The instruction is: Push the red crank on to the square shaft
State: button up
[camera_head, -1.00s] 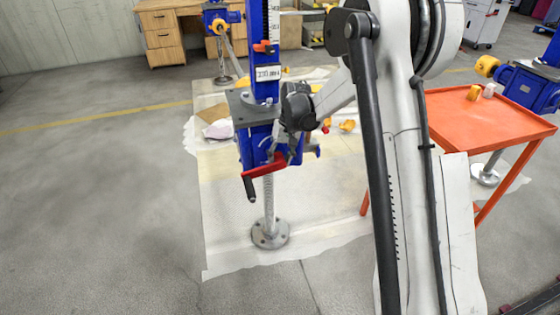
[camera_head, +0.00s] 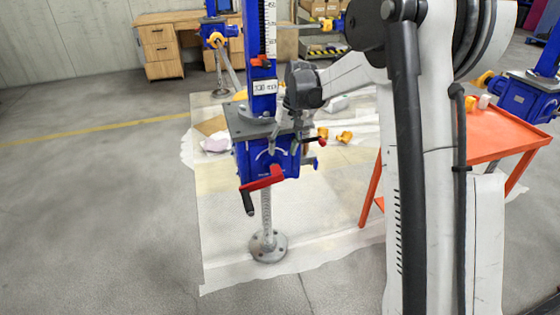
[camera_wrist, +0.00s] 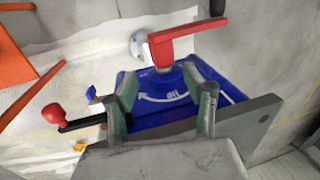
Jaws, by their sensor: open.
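The red crank (camera_head: 262,183) is at the front of the blue jack gearbox (camera_head: 262,158), its black handle (camera_head: 248,201) hanging at the lower left end. In the wrist view the red crank (camera_wrist: 190,38) lies beyond the fingertips, its hub against or close to the blue housing. The square shaft is hidden at the hub, so how far the crank sits on it cannot be told.
A second, black crank with a red knob (camera_wrist: 57,115) is at the gearbox's side. A grey plate (camera_head: 250,124) tops the gearbox, with the blue column (camera_head: 262,75) above. An orange table (camera_head: 490,130) stands right. Open floor (camera_head: 100,200) lies left.

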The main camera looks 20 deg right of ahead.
jog(key=shift+v, duration=1)
